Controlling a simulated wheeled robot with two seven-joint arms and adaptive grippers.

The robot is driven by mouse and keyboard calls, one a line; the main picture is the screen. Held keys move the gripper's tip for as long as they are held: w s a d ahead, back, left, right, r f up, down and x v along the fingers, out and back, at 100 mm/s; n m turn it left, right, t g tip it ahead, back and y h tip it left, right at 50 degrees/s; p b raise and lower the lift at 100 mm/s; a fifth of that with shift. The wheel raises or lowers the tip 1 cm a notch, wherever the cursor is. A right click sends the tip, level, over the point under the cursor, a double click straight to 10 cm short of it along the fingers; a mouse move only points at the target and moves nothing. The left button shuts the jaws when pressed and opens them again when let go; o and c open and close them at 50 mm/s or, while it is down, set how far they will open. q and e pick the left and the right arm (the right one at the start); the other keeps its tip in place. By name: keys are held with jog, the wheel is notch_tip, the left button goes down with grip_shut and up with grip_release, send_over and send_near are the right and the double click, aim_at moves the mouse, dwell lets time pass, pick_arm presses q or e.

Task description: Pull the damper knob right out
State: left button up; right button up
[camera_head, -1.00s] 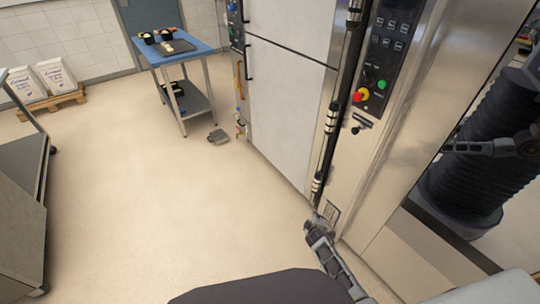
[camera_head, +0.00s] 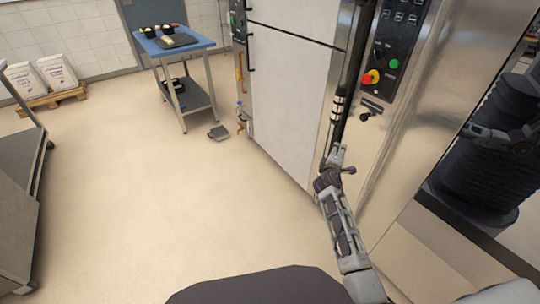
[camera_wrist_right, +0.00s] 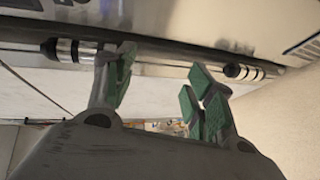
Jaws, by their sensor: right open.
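A small black knob (camera_head: 372,105) sits on the steel front just under the red and yellow button; a dark part (camera_head: 366,117) is right below it. I cannot tell for sure which is the damper knob. My right gripper (camera_head: 337,163) is open and empty in the head view, lower and left of the knob, close to the long black vertical bar (camera_head: 345,90). In the right wrist view, the open right gripper (camera_wrist_right: 160,75) has green pads spread apart, with a dark bar with ringed ends (camera_wrist_right: 62,49) beyond them. No knob is seen between the pads. My left gripper is not in view.
The control panel (camera_head: 397,50) has a green and a red button near the knob. The tall white oven door (camera_head: 290,90) stands left of the bar. A blue-topped table (camera_head: 190,48) is at the back. The floor in the middle is clear.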

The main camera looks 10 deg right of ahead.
pick_arm(q)
jog(key=b, duration=0.2)
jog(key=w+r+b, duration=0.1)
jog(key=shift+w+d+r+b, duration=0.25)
jog(key=shift+b, duration=0.15)
pick_arm(e)
jog(key=s+d+r+m+h, duration=0.1)
jog(key=d+r+h, duration=0.2)
jog(key=r, duration=0.7)
jog(key=shift+d+r+t+h, duration=0.3)
jog(key=shift+d+r+h, duration=0.1)
jog(key=shift+d, duration=0.3)
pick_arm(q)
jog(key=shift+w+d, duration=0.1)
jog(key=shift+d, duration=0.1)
pick_arm(e)
jog(key=shift+w, duration=0.1)
